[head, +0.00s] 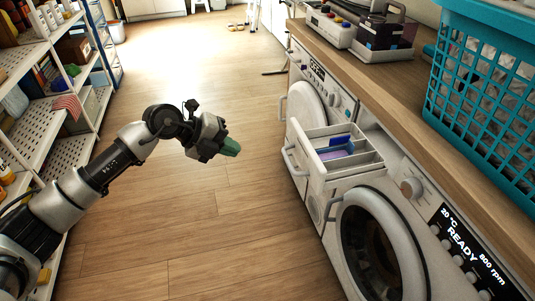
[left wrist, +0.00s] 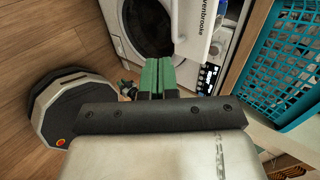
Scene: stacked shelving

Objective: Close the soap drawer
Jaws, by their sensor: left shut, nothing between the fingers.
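The soap drawer (head: 304,148) is pulled out from the front of the near washing machine (head: 400,165). Its compartments are visible from above, with blue and purple contents (head: 340,147) in one of them. In the left wrist view, a white panel with a handle, which looks like the drawer front (left wrist: 194,28), lies just beyond the fingers. My left gripper (head: 230,147) has green fingertips and is shut and empty. It is in the air left of the drawer front, apart from it. The fingertips also show in the left wrist view (left wrist: 158,77). My right gripper is not in view.
The washer's round door (head: 375,245) is below the drawer. A second machine (head: 312,90) stands farther back. A teal basket (head: 480,90) and devices (head: 365,30) rest on the wooden counter (head: 400,95). Shelving (head: 60,80) lines the left. The floor between is clear.

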